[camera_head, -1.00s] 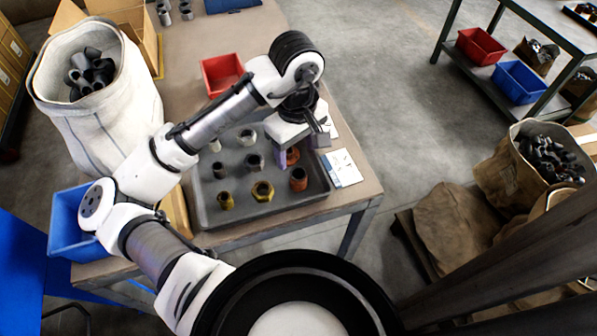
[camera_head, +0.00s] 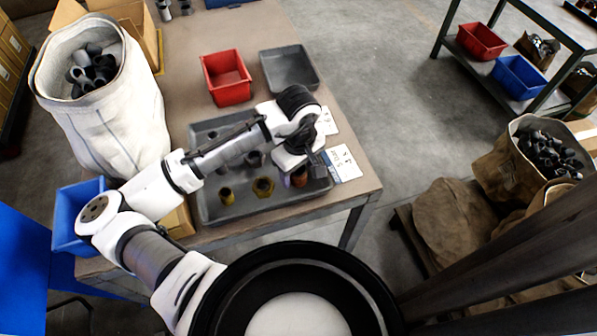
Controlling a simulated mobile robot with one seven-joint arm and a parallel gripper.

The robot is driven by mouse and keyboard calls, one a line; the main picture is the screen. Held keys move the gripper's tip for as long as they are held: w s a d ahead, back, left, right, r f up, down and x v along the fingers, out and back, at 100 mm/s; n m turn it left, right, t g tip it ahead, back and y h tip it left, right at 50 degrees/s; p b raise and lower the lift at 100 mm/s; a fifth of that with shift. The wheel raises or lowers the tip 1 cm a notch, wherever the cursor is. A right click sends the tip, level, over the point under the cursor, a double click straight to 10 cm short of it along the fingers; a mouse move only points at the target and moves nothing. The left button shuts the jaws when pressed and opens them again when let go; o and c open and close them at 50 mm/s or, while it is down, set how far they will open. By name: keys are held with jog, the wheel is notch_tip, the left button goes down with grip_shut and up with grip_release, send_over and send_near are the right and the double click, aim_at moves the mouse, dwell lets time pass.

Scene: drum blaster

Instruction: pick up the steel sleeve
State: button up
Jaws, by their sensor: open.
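A dark grey tray (camera_head: 208,214) on the near part of the table holds several short tubular parts. A dark grey steel-looking part (camera_head: 253,159) stands upright near its middle, partly behind my arm. I cannot tell for certain which part is the steel sleeve. A brass-coloured part (camera_head: 226,195) and a brass-coloured hex part (camera_head: 263,186) stand along the near side. A rusty reddish part (camera_head: 299,178) shows just below my gripper (camera_head: 302,170), partly hidden by it. My gripper is open over the tray's right side. My arm hides other parts in the tray.
A red bin (camera_head: 227,78) and an empty grey tray (camera_head: 289,69) sit behind the parts tray. Printed cards (camera_head: 342,163) lie at its right. A large white sack (camera_head: 97,110) stands at left, with a blue bin (camera_head: 75,215) nearer.

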jog(key=c, duration=1.2)
jog(key=shift+r, duration=0.15)
